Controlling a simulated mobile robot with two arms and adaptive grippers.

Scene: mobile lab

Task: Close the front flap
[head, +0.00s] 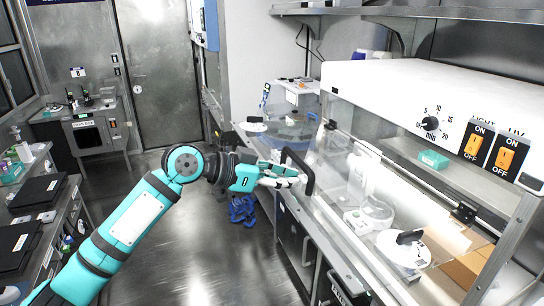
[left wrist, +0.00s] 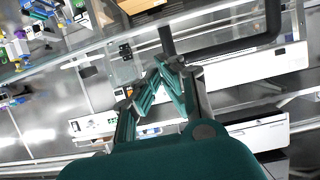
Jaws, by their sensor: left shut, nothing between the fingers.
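The front flap (head: 335,150) is a clear panel on the white-topped cabinet (head: 400,85) at the right of the head view. It seems tilted outward, though its edges are hard to make out. A black bar handle (head: 309,175) is at its left end; the handle also shows large in the left wrist view (left wrist: 235,50). My left gripper (head: 300,180) is shut and empty, its fingertips right at the handle. In the left wrist view the fingertips (left wrist: 170,68) are beside the handle's left leg; I cannot tell if they touch. My right gripper is out of view.
A knob (head: 430,124) and orange switches (head: 478,142) are on the cabinet's front.

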